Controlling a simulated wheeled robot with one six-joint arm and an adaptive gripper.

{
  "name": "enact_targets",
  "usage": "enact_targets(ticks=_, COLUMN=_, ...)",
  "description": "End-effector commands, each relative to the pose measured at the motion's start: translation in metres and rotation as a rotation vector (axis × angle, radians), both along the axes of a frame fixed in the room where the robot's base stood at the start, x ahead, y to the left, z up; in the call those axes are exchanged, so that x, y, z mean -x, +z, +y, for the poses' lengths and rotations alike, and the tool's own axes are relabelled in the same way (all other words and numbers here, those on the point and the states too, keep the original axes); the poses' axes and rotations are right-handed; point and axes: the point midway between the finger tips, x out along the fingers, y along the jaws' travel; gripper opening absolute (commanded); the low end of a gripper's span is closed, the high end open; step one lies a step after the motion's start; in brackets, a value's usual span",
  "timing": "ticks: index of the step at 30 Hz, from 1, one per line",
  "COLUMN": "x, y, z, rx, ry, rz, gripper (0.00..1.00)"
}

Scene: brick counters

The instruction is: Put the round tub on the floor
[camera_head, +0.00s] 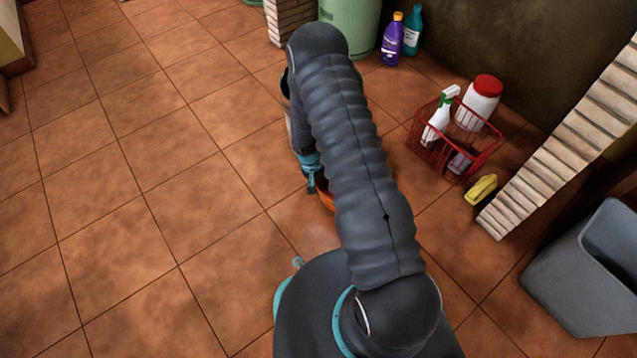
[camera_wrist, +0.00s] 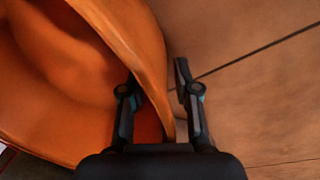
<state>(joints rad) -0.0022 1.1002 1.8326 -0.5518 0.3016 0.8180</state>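The round orange tub (camera_wrist: 60,90) fills the left of the wrist view, with its inside and curved rim showing. My gripper (camera_wrist: 158,85) straddles the tub's wall. One finger is inside the tub and the other is outside, over the floor. The fingers stand apart, with a narrow gap between the wall and the outer finger. In the head view my arm hides most of the tub, and only a small orange edge (camera_head: 327,196) shows beside my gripper (camera_head: 309,180). The tub appears low, close to the tiled floor (camera_head: 150,150); its underside is hidden.
A red wire basket (camera_head: 468,160) with bottles stands to the right. A yellow item (camera_head: 481,190) lies beside it. A grey bin (camera_head: 575,275) is at the lower right. Purple (camera_head: 392,40) and teal (camera_head: 413,30) bottles stand at the back. The floor on the left is clear.

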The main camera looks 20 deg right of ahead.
Motion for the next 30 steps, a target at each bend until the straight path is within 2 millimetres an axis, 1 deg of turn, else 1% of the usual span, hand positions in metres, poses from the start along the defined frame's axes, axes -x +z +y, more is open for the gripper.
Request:
enact_targets(ticks=5, x=-0.002, y=0.027, z=0.004, rx=0.0, ry=0.0, rz=-0.003, gripper=0.31)
enact_targets(ticks=9, x=-0.004, y=0.056, z=0.009, rx=0.0, ry=0.001, rz=-0.004, gripper=0.31)
enact_targets(ticks=15, x=-0.005, y=0.093, z=0.014, rx=0.0, ry=0.0, rz=-0.002, gripper=0.31)
enact_targets(ticks=18, x=-0.006, y=0.106, z=0.017, rx=0.0, ry=0.0, rz=-0.002, gripper=0.31)
enact_targets(ticks=23, x=-0.006, y=0.118, z=0.019, rx=0.0, ry=0.001, rz=-0.001, gripper=0.31)
enact_targets(ticks=26, x=-0.008, y=0.129, z=0.019, rx=0.0, ry=0.002, rz=-0.009, gripper=0.31)
enact_targets(ticks=29, x=-0.011, y=0.156, z=0.018, rx=-0.001, ry=0.009, rz=-0.028, gripper=0.31)
enact_targets(ticks=30, x=-0.012, y=0.171, z=0.018, rx=-0.002, ry=0.012, rz=-0.041, gripper=0.31)
